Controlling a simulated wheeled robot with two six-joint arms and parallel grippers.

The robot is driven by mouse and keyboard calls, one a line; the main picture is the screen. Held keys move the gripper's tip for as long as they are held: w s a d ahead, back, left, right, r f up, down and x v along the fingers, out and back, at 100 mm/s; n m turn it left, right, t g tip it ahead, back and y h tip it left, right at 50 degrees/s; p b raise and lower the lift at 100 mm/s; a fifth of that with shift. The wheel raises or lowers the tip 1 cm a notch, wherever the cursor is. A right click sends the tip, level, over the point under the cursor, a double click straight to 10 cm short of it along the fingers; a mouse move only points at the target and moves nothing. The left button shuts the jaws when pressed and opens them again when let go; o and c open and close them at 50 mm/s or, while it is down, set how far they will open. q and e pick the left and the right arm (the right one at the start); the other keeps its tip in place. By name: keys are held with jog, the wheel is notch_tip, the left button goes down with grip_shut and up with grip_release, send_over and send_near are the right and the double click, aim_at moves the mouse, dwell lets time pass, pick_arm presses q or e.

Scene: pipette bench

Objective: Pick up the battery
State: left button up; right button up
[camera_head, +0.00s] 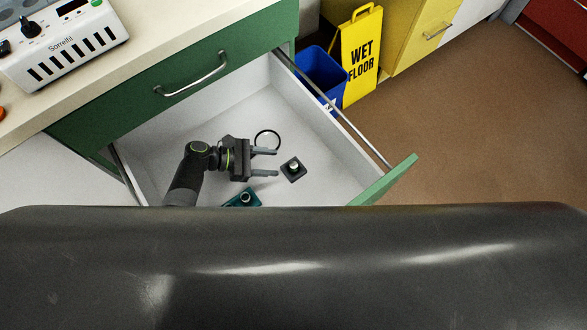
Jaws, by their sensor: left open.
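An open drawer (335,150) with a white inside holds several small items. A small dark square block with a round silvery top (293,168) lies on the drawer floor and may be the battery; I cannot tell for sure. My left gripper (276,162) is open, its two fingers pointing right, with the block just beyond the fingertips. Nothing shows between the fingers. A teal item with a round metallic part (243,198) lies below the gripper, partly hidden by my dark body. My right gripper is not in view.
A black ring (267,140) lies just above the upper finger. The drawer's right wall and green front (385,183) bound the space. A white device (62,42) stands on the counter. A blue bin (320,70) and yellow wet-floor sign (359,55) stand beyond the drawer.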

aim_at(294, 165)
pick_arm(q)
jog(key=shift+b+x, duration=0.5)
jog(key=shift+x, duration=1.1)
jog(key=b+x, duration=0.1)
jog(key=x, duration=0.2)
jog(key=shift+s+d+b, duration=0.15)
jog(key=shift+b, duration=0.2)
jog(key=shift+d+f+b, duration=0.2)
jog(key=shift+d+b, duration=0.1)
jog(key=shift+d, duration=0.35)
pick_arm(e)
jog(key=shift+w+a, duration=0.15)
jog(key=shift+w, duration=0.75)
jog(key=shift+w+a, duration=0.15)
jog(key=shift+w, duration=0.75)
pick_arm(q)
grip_shut()
jog(key=shift+r, duration=0.15)
